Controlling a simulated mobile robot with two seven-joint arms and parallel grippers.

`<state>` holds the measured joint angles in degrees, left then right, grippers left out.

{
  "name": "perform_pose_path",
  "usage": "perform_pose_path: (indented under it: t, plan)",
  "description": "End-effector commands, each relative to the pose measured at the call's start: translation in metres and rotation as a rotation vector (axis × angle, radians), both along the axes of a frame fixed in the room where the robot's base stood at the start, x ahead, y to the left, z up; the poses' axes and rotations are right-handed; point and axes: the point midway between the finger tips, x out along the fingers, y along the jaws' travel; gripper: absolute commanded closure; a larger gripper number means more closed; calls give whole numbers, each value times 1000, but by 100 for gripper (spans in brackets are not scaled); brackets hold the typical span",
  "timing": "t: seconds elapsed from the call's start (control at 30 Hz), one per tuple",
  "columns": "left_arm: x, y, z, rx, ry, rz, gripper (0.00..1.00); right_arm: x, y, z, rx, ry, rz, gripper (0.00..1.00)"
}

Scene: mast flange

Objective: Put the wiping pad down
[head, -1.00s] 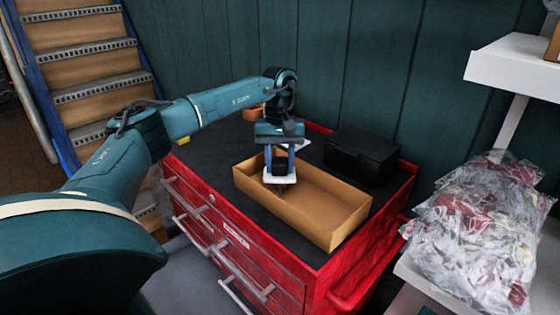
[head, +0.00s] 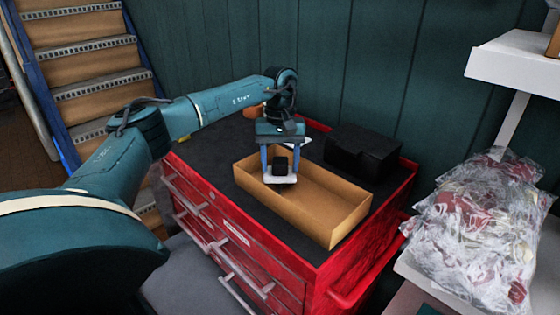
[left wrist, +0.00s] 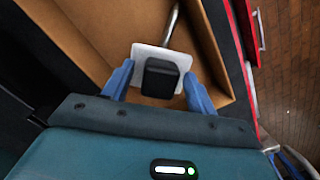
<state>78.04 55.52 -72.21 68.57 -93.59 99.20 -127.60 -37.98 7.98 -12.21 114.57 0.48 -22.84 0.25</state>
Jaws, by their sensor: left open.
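The wiping pad (head: 281,179) is a white plate with a black block-shaped grip on top. It is in the left end of the open cardboard box (head: 335,228); I cannot tell whether it touches the box floor. My left gripper (head: 280,172) is open above it, pointing down, with one blue finger on each side of the black grip. In the left wrist view the pad (left wrist: 143,52) shows between the two spread fingers (left wrist: 160,88), with gaps on both sides of the grip. My right gripper is not in view.
The box stands on the black top of a red tool cabinet (head: 318,281). A black case (head: 362,153) lies behind the box. Clear plastic bags (head: 475,225) lie at the right, below a white shelf (head: 515,68). The cabinet's left top is mostly clear.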

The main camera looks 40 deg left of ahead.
Motion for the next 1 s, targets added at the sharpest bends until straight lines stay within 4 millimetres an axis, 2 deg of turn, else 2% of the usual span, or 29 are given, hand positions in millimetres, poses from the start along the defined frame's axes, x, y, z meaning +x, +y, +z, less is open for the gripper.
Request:
perform_pose_path:
  t: [0.17,0.3,0.6,0.77,1.0]
  plan:
    - [3,1,22,0,-4,-1,42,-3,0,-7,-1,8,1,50]
    - [6,3,53,-2,-7,0,42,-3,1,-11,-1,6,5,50]
    - [11,8,110,0,-3,1,42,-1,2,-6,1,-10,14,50]
    - [12,9,121,1,-1,0,42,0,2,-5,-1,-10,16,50]
    - [12,9,122,0,0,-1,42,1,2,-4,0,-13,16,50]
